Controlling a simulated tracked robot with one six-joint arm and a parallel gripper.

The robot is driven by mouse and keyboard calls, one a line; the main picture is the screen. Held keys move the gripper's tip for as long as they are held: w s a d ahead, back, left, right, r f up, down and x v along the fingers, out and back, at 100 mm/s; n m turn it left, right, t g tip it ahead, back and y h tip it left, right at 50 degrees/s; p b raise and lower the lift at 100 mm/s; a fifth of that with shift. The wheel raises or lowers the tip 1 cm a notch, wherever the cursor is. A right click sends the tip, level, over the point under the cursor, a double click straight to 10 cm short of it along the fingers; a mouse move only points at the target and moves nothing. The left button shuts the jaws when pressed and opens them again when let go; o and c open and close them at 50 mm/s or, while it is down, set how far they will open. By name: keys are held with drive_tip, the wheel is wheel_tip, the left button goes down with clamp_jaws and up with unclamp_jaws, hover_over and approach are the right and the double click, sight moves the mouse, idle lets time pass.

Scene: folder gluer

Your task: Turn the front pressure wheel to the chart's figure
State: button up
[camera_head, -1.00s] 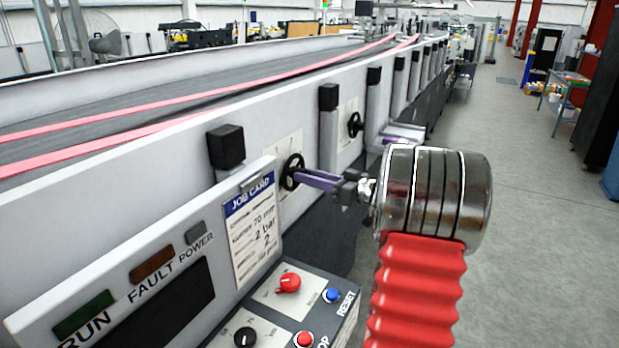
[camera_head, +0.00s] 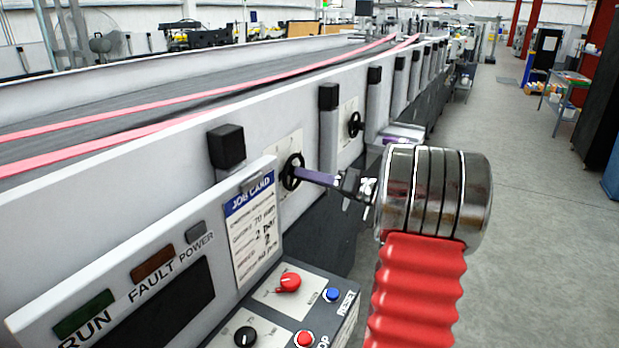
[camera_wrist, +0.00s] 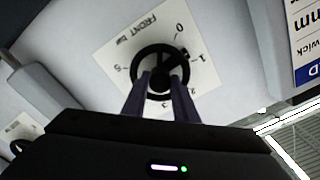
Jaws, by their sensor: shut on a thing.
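The front pressure wheel (camera_head: 293,171) is a small black spoked handwheel on the machine's side wall. In the wrist view the wheel (camera_wrist: 138,64) sits on a pale dial plate (camera_wrist: 118,48) marked "FRONT bar", with 0, 1, 2 and 5 readable. A dark mark on the wheel's rim lies near the 1; whether it is the pointer is unclear. My gripper (camera_wrist: 160,84) has its purple fingers shut on the wheel; in the head view the gripper (camera_head: 304,175) reaches it from the right. The job card (camera_head: 250,230) shows "70 mm" and "2 bar"; other lines are blurred.
A second black handwheel (camera_head: 354,124) sits farther along the wall. Below the card is a control box (camera_head: 325,310) with red and blue buttons and a black knob. A sign panel (camera_head: 130,275) reads RUN, FAULT, POWER. Open floor (camera_head: 540,200) lies to the right.

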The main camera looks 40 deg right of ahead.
drive_tip(key=shift+f+m, duration=0.2)
drive_tip(key=shift+m, duration=8.2)
drive_tip(key=shift+f+m, duration=0.15)
drive_tip(key=shift+m, duration=8.25)
drive_tip(key=o, duration=0.7)
drive_tip(key=shift+c, duration=0.2)
drive_tip(key=o, duration=0.4)
drive_tip(key=shift+r, duration=0.15)
